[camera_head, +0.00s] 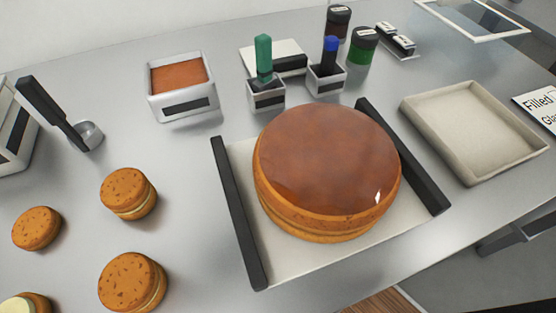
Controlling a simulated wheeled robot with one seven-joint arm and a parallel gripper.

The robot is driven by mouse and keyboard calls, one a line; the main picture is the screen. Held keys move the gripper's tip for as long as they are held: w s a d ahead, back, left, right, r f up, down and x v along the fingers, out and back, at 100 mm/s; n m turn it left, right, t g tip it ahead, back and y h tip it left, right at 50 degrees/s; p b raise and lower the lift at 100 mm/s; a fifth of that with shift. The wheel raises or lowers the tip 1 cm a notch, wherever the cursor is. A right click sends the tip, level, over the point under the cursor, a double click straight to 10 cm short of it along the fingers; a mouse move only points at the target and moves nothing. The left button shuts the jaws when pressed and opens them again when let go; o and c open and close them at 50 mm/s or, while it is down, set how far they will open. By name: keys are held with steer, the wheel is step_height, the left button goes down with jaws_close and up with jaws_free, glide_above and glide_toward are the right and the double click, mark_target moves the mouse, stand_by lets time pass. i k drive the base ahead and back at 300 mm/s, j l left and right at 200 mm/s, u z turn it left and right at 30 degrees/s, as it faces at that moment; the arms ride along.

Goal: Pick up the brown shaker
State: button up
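A small dark brown jar with a black lid and a white label on top, which looks like the brown shaker (338,27), stands upright at the back of the steel table (215,245). A similar jar with a green body (361,48) stands just in front of it and to its right. The lower part of the brown shaker is partly hidden by the things in front. My gripper is not in view.
Green-handled (264,55) and blue-handled (331,50) tools stand in small holders before the shakers. A large glazed cake (327,165) sits on a black-sided tray in front. An empty beige tray (470,130) lies right; several small filled cakes (128,190) lie left.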

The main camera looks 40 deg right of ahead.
mark_target(338, 16)
steer(key=z, duration=0.75)
